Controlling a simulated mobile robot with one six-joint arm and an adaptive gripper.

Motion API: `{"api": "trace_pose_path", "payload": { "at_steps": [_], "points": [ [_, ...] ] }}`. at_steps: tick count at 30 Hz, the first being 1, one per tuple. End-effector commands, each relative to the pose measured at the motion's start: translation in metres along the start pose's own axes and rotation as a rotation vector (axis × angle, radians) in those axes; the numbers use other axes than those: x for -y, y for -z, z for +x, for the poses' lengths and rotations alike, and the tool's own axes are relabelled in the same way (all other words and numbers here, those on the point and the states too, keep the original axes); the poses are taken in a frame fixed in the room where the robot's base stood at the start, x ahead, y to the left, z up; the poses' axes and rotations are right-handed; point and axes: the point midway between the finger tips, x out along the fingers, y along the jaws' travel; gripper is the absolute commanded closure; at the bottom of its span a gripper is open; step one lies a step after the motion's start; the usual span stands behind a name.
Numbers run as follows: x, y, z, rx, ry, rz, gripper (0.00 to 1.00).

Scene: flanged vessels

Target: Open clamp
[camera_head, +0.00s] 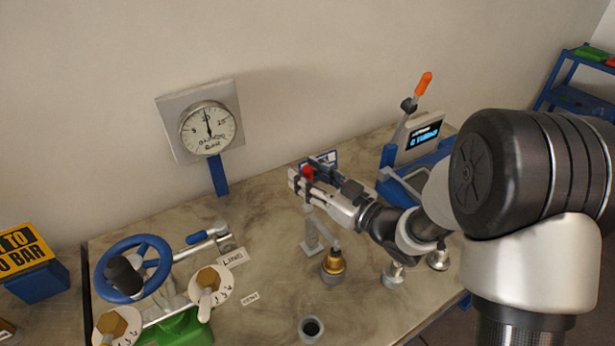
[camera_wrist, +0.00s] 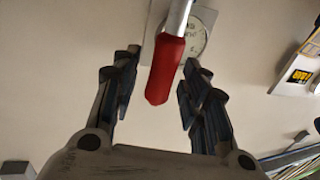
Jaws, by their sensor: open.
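The clamp's red handle (camera_head: 307,172) shows at my gripper's fingers in the head view, above a grey metal post and foot (camera_head: 312,238) on the bench. In the wrist view the red grip (camera_wrist: 165,70) on its silver lever (camera_wrist: 178,17) lies between the two fingers, with a gap on both sides. My gripper (camera_head: 313,178) is open around the handle; its dark fingers also show in the wrist view (camera_wrist: 160,88). The clamp's jaw and what it holds are partly hidden by my gripper and cannot be made out.
A brass fitting (camera_head: 333,263) stands close in front of the post. A dark-mouthed cup (camera_head: 311,329) is nearer. A blue handwheel (camera_head: 133,268) and valves fill the left. A pressure gauge (camera_head: 208,128) is behind. A blue device with an orange-tipped lever (camera_head: 424,83) is at the right.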

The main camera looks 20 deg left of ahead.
Motion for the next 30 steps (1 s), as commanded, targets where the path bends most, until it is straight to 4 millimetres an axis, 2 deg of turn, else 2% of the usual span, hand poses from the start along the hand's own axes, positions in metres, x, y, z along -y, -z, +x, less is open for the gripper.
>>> {"api": "trace_pose_path", "payload": {
  "at_steps": [10, 27, 30],
  "points": [
    [0.0001, -0.0001, 0.0044, 0.001, 0.000, 0.000, 0.59],
    [0.0002, -0.0001, 0.0041, 0.001, 0.000, 0.000, 0.97],
    [0.0002, 0.0000, 0.0041, 0.001, 0.000, 0.000, 1.00]
  ]
}}
